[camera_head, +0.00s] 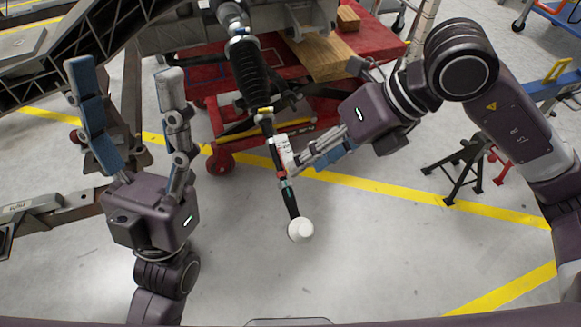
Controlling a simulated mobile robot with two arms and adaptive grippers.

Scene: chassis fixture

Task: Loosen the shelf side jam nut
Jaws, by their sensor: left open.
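A dark rod assembly hangs down the middle. It has a ribbed black boot (248,75), a gold ring (265,110), red and teal bands on a thin shaft (289,200), and a white ball end (300,230). I cannot tell which band or ring is the shelf side jam nut. My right gripper (288,162) comes from the right with its fingertips at the rod's red-banded part, next to a white tag (283,148). Whether its fingers close around the rod is hidden. My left gripper (125,70) stands upright at the left, wide open and empty, apart from the rod.
A red wheeled cart (375,45) with wooden blocks (325,58) stands behind the rod. A dark metal frame (75,35) spans the upper left. Black stands (462,165) are at the right. Grey floor (390,240) with yellow lines lies open below.

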